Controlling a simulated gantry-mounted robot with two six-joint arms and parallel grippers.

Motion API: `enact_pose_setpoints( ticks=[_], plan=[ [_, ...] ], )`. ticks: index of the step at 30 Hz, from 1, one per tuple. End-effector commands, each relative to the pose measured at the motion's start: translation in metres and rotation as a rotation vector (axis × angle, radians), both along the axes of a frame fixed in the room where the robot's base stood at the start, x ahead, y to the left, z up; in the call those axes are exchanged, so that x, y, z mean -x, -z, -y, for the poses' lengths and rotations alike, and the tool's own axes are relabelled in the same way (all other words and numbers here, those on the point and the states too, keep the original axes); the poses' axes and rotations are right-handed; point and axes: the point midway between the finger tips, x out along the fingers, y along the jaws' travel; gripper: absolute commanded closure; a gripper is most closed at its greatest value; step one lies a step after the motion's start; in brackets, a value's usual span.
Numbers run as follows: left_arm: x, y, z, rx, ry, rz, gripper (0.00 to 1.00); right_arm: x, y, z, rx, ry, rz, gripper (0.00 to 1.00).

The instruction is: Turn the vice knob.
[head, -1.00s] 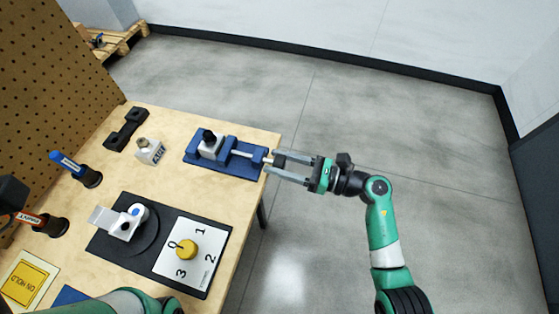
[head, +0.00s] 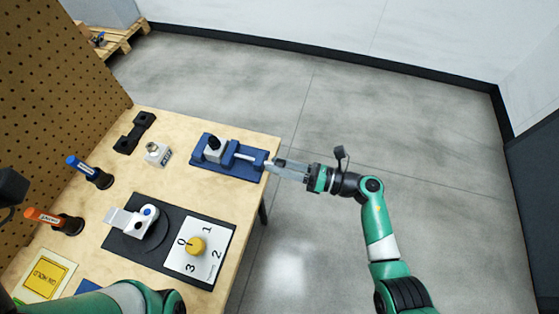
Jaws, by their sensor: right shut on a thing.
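The blue vice (head: 246,171) lies on the table's right part, near the right edge. A light block with a black top (head: 214,146) sits in its jaws, and a pale screw runs toward the right end. My right gripper (head: 271,164) is at that right end, shut on the vice knob. Its fingers show nearly edge-on and hide most of the knob. My left arm (head: 125,297) shows at the bottom edge; its gripper is not in view.
A black plate (head: 118,245) with a numbered dial and yellow knob (head: 196,245) lies in front of the vice. Open floor lies right of the table.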

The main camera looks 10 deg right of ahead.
Motion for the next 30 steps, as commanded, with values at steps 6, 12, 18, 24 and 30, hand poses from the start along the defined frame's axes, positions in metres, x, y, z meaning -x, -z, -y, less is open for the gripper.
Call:
enact_pose_setpoints(
  ticks=[6,12,18,24,30],
  plan=[
    [0.0000,-0.0069,0.0000,0.000,0.000,0.000,0.19,-0.0002,-0.0002,0.0004,-0.040,0.001,-0.074,1.00],
    [0.0000,-0.0079,0.0000,0.000,0.000,0.000,0.19,-0.0003,0.0006,0.0004,-0.054,0.001,-0.098,1.00],
    [0.0000,-0.0077,0.0000,0.000,0.000,0.000,0.19,-0.0002,0.0009,0.0004,-0.055,0.001,-0.099,1.00],
    [0.0000,-0.0077,0.0000,0.000,0.000,0.000,0.19,-0.0003,0.0011,0.0004,-0.054,0.001,-0.098,0.36],
    [0.0000,-0.0077,0.0000,0.000,0.000,0.000,0.19,-0.0002,0.0009,0.0004,-0.054,0.001,-0.097,0.19]
  ],
)
